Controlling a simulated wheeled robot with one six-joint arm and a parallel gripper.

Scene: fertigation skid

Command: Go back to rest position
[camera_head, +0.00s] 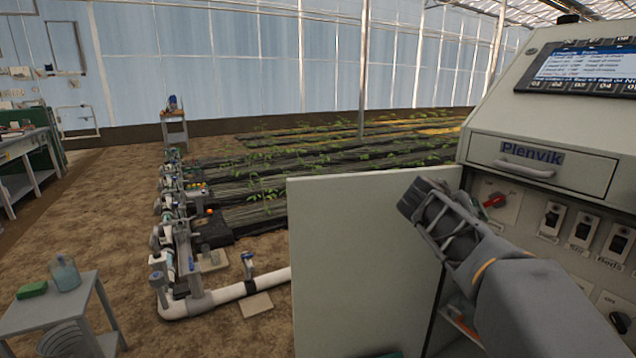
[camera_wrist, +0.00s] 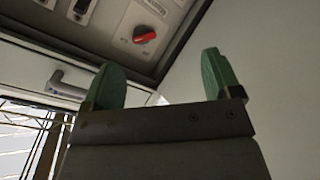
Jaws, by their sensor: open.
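My gripper shows in the wrist view (camera_wrist: 162,88) with its two green fingertips spread wide apart and nothing between them. In the head view my arm reaches in from the lower right, in front of the control cabinet (camera_head: 545,155); the fingertips are hidden there behind my wrist. A red rotary switch (camera_head: 495,201) on the cabinet's panel is just right of my wrist. The red switch also shows in the wrist view (camera_wrist: 144,35), beyond the fingers and apart from them. The cabinet's pale door (camera_head: 360,265) stands open to the left of my arm.
A drawer handle (camera_head: 524,169) and a screen (camera_head: 585,66) are on the cabinet. White pipework with valves (camera_head: 240,291) runs along the floor at left. A small grey table (camera_head: 60,305) stands at lower left. Bare soil lies between.

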